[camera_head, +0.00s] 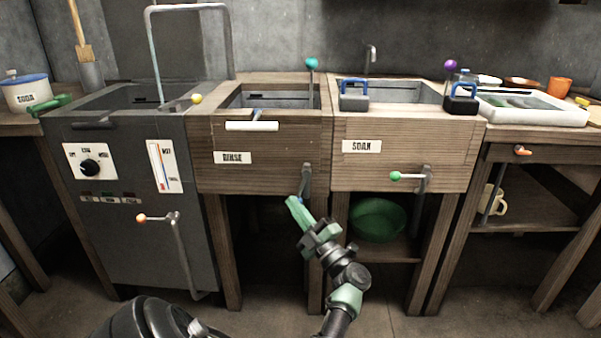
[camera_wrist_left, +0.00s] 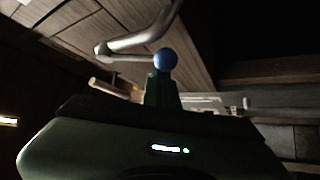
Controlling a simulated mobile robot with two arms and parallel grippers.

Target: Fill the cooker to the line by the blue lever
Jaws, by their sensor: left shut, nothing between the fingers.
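The cooker (camera_head: 130,245) is the dark grey metal tub at the left, with a dial (camera_head: 90,167) and a red-marked gauge (camera_head: 160,166) on its front. Its inside is dark, and I cannot make out a fill line or water level. A blue ball (camera_wrist_left: 165,60) on a bent metal lever (camera_wrist_left: 140,38) shows in the left wrist view. My left gripper (camera_head: 297,207) is shut and empty under the RINSE basin, by the metal lever (camera_head: 306,180) there. In the wrist view its fingertips (camera_wrist_left: 162,78) are close below the blue ball; I cannot tell if they touch.
The RINSE basin (camera_head: 262,155) and SOAK basin (camera_head: 400,150) stand right of the cooker. Other levers have orange (camera_head: 141,218), green (camera_head: 395,176), yellow (camera_head: 196,98), teal (camera_head: 311,63) and purple (camera_head: 450,64) balls. A green bowl (camera_head: 378,220) sits on the low shelf.

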